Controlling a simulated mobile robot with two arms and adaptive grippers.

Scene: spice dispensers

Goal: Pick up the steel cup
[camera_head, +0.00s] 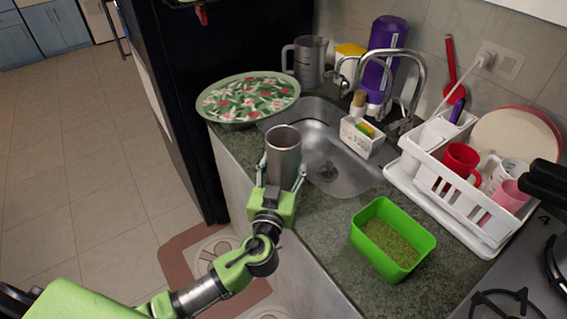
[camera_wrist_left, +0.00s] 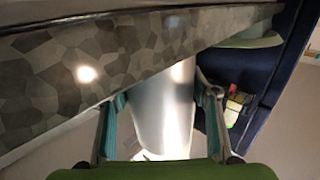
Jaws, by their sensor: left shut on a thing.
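The steel cup (camera_head: 284,158) is a plain metal cylinder, upright with its open mouth up, near the counter's front edge and left of the sink. My left gripper (camera_head: 281,176) has come in from the front and is shut on the cup, one finger on each side. In the left wrist view the cup's shiny wall (camera_wrist_left: 163,110) fills the space between the fingers of the left gripper (camera_wrist_left: 161,105). The cup's base is hidden in the head view, so I cannot tell whether it touches the counter. My right gripper is not in view.
A floral tray (camera_head: 247,98) lies behind the cup. The sink (camera_head: 325,150) is to its right. A green bin (camera_head: 416,240), a sponge holder (camera_head: 360,140) and a white dish rack (camera_head: 440,188) stand further right. A steel mug (camera_head: 310,60) stands at the back.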

